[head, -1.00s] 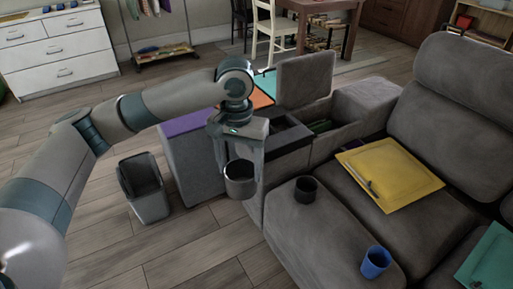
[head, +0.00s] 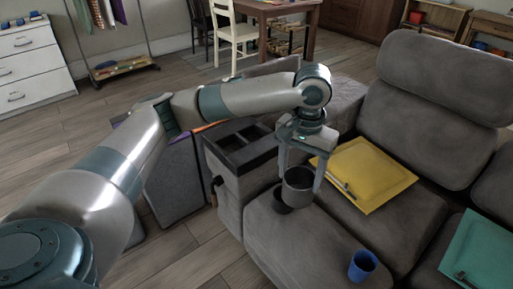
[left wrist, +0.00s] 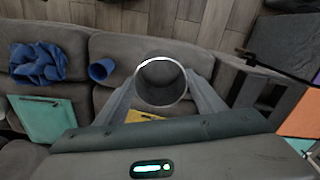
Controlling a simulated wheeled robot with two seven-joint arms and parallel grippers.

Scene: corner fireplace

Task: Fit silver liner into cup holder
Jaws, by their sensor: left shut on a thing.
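The silver liner (head: 297,190), a round open-topped metal cup, hangs upright between the fingers of my left gripper (head: 302,178), which is shut on it. In the left wrist view, the liner (left wrist: 161,84) shows as a bright round rim between both fingers. It is held above the grey sofa seat. I cannot tell which of these is the cup holder. My right gripper is not in view.
The sofa back (head: 450,105) rises behind.

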